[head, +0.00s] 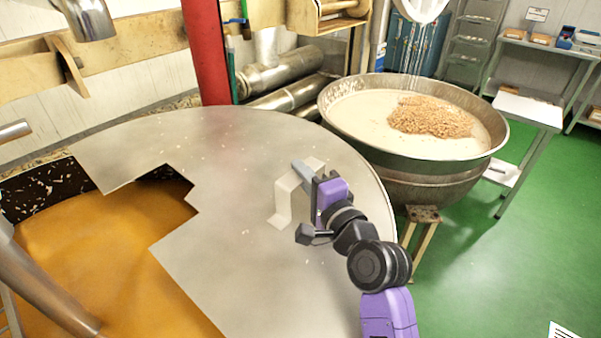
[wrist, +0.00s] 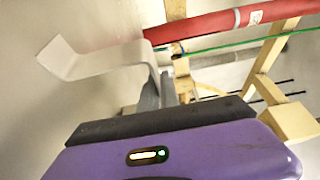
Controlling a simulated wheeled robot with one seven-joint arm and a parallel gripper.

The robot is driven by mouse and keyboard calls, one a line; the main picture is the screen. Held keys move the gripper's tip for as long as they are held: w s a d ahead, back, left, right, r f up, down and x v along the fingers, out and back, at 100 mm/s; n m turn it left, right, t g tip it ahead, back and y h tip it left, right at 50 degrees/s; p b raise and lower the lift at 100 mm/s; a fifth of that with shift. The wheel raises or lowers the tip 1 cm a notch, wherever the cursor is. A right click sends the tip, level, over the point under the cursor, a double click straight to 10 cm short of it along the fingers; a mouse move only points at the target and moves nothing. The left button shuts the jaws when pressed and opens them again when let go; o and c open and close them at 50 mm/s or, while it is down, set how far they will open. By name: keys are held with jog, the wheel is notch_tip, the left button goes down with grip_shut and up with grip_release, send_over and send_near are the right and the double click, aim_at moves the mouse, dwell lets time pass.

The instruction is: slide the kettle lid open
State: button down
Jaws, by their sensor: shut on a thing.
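The kettle lid (head: 225,150) is a large flat grey metal plate with a stepped cut-out edge on its left. A pale bent strip handle (head: 283,203) stands on the lid's right part; it also shows in the wrist view (wrist: 90,62). My gripper (head: 303,173) is at the handle's upper end, shut on it. In the wrist view its narrow grey fingers (wrist: 158,92) meet the handle's right end. The kettle's orange-brown contents (head: 110,245) show through the opening at the left. The exact finger contact is partly hidden.
A second round kettle (head: 420,165) with white mass and nuts stands at the back right. A red post (head: 206,50) rises behind the lid. Metal pipes (head: 285,85) lie behind. A metal shaft (head: 45,290) reaches into the opening. Green floor (head: 490,270) is clear at right.

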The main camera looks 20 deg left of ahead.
jog(key=shift+d+f, duration=0.1)
jog(key=shift+d, duration=0.05)
jog(key=c, duration=1.6)
grip_release()
jog(key=b+v, duration=0.1)
jog(key=v, duration=0.6)
jog(key=shift+s+d, duration=0.25)
jog(key=shift+d, duration=0.05)
